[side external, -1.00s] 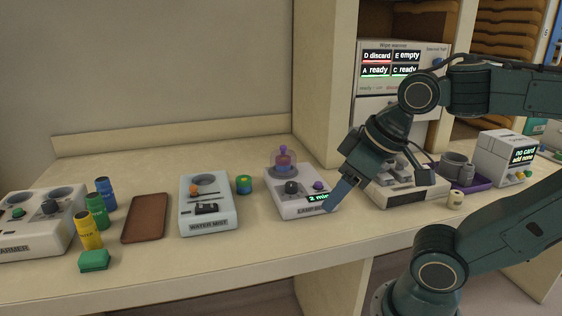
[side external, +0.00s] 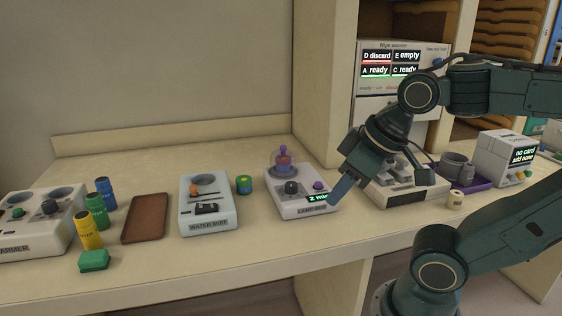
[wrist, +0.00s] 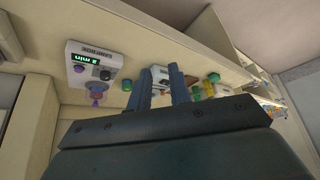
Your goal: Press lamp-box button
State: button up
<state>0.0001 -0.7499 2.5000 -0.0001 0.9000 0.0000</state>
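The lamp-box (side external: 290,209) is a pale box on the counter, with a dark knob (side external: 292,187), a purple button (side external: 318,185), a lit display (side external: 318,198) reading "2 min" and a clear dome (side external: 283,157) over a purple-topped item. My gripper (side external: 334,200) is at the box's front right corner, just right of the display. In the wrist view the gripper (wrist: 161,88) shows two blue fingers with a gap and nothing between them. The lamp-box (wrist: 83,58) is left of the fingers there. I cannot tell whether a fingertip touches it.
The water mist box (side external: 208,215) and a green-yellow round piece (side external: 244,185) stand to the left. Further left are a brown tray (side external: 145,218), several coloured bottles (side external: 88,229) and a warmer (side external: 35,225). A grey device (side external: 408,190) is close on the right.

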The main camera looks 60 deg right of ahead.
grip_shut()
dwell(1.4)
